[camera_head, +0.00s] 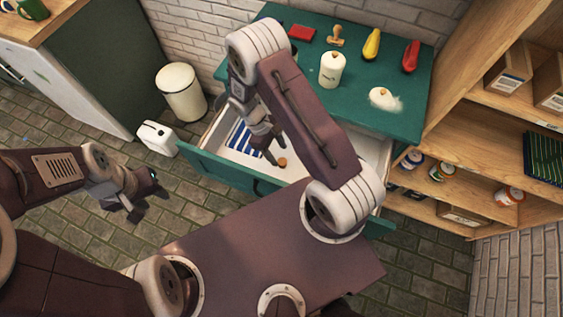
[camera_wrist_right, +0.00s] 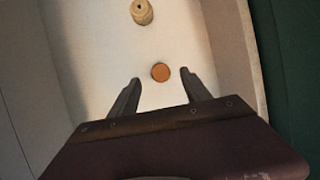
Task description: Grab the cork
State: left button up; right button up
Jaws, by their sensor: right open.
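The cork appears to be the small round orange-brown piece (camera_head: 282,161) on the white floor of the open drawer (camera_head: 205,160). In the right wrist view the cork (camera_wrist_right: 160,72) lies just ahead of and between the fingertips, with no finger touching it. My right gripper (camera_head: 276,149) reaches down into the drawer; in its wrist view its fingers (camera_wrist_right: 163,80) are apart and empty. My left gripper (camera_head: 149,205) hangs empty over the floor tiles at the left, its fingers apart.
A blue-striped cloth (camera_head: 241,138) lies in the drawer's left part. The drawer walls flank the right gripper.

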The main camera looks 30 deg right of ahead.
aim_at(282, 161)
jog(key=shift+s+d+f, duration=0.15)
jog(key=shift+d+f, duration=0.1)
jog(key=shift+f, duration=0.4)
jog(key=x, duration=0.5)
jog(key=shift+a+f, duration=0.2)
jog(key=shift+a, duration=0.05)
grip_shut()
